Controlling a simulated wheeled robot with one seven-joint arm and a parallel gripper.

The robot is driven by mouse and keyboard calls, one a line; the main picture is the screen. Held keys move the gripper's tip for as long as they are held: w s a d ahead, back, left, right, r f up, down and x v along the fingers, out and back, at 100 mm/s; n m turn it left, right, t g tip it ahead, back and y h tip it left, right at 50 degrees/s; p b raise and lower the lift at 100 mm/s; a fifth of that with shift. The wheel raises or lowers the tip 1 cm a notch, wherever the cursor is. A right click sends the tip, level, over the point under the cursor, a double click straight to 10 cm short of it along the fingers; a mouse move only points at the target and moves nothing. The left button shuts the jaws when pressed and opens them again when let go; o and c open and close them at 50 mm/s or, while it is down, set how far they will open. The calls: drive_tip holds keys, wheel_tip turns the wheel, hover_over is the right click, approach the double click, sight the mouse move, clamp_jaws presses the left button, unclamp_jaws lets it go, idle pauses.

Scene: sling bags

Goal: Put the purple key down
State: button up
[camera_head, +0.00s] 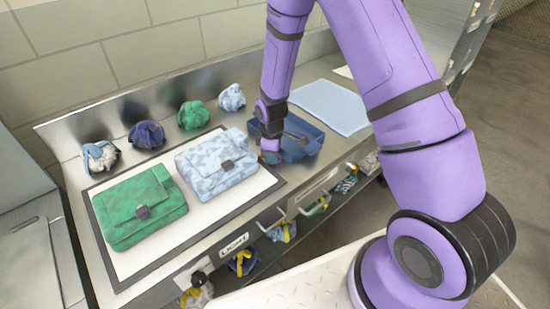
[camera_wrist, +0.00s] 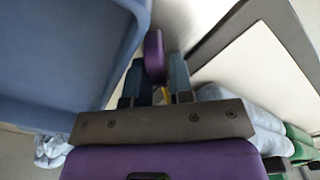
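The purple key (camera_wrist: 153,55) shows in the wrist view as a rounded purple piece sticking out past my fingertips. My gripper (camera_wrist: 160,84) is shut on it, one finger on either side; a small yellow bit shows between the fingers. In the head view my gripper (camera_head: 269,150) points down at the left end of the blue tray (camera_head: 306,151), beside the white panel. Whether the key touches a surface, I cannot tell. The tray also fills the left of the wrist view (camera_wrist: 60,50).
A green bag (camera_head: 140,208) and a light-blue bag (camera_head: 217,165) lie on the dark-rimmed white panel (camera_head: 185,232). Several crumpled bundles, one green (camera_head: 193,115), line the wall. A pale-blue mat (camera_head: 330,106) lies right of the tray. More items sit on a lower shelf.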

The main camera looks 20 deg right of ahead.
clamp_jaws()
drive_tip(key=shift+r, duration=0.1)
